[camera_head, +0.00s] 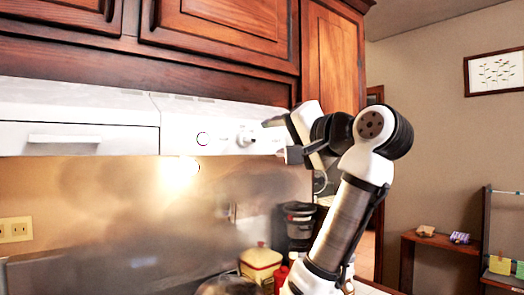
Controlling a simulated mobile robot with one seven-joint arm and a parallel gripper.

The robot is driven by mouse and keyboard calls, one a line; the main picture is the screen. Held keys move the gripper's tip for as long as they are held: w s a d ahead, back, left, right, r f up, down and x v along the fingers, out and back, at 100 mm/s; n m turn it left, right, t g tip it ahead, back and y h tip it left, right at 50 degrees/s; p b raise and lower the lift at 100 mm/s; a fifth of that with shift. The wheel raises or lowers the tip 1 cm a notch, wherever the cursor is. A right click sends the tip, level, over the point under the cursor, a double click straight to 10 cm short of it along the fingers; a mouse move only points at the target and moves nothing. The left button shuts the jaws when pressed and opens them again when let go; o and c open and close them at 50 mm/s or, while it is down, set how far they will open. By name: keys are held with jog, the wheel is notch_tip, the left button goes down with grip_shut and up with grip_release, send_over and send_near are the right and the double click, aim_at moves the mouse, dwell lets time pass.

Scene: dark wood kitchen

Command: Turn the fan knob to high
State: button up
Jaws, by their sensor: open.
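The white range hood (120,110) hangs under the dark wood cabinets. A white round knob (245,138) stands out on the right part of its front panel. To its left is a dark ring mark (203,139), and I cannot tell whether it belongs to a second control. My gripper (277,138) is just right of the knob, seen from the side. Its two fingers are spread, one above the other, with nothing visible between them. It appears apart from the knob. Any setting marks on the panel are too small to read.
Wood cabinets (215,38) are above the hood. A wooden shelf (440,243) stands far right. The space below the hood's front is clear.

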jog(key=shift+b+v, duration=0.45)
jog(key=shift+v, duration=1.65)
